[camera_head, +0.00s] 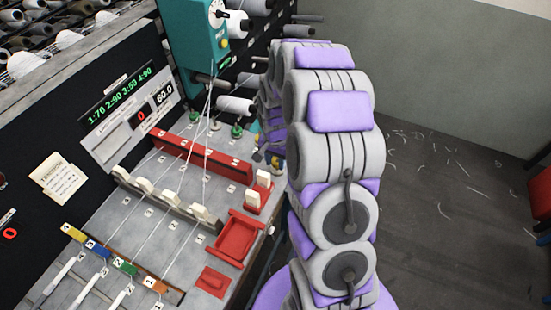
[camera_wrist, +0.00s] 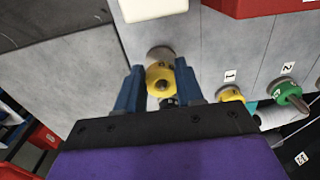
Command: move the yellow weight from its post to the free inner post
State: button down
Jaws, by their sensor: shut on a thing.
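In the wrist view, the yellow weight (camera_wrist: 158,76) sits between the two blue fingers of my gripper (camera_wrist: 158,88), which is shut on it. A dark hole or tip shows at its middle. A round grey disc (camera_wrist: 160,53) lies on the grey panel just beyond it; I cannot tell whether the weight touches it. Another yellow round piece (camera_wrist: 232,95) is to the right by label 1, and a green one (camera_wrist: 285,91) is by label 2. In the head view, my arm hides most of the gripper; a small yellow patch (camera_head: 257,156) shows beside it.
A white block (camera_wrist: 153,9) and a red block (camera_wrist: 262,6) stand close beyond the gripper. In the head view, a red tray (camera_head: 237,236), a red rail (camera_head: 190,156) and white threads cross the panel. A teal box (camera_head: 192,38) stands behind. Open floor is to the right.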

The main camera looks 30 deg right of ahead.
aim_at(276, 163)
jog(key=c, duration=0.6)
grip_release()
jog(key=shift+f, duration=0.15)
notch_tip(276, 163, up, 17)
jog(key=shift+r+p, duration=0.15)
jog(key=shift+p, duration=0.65)
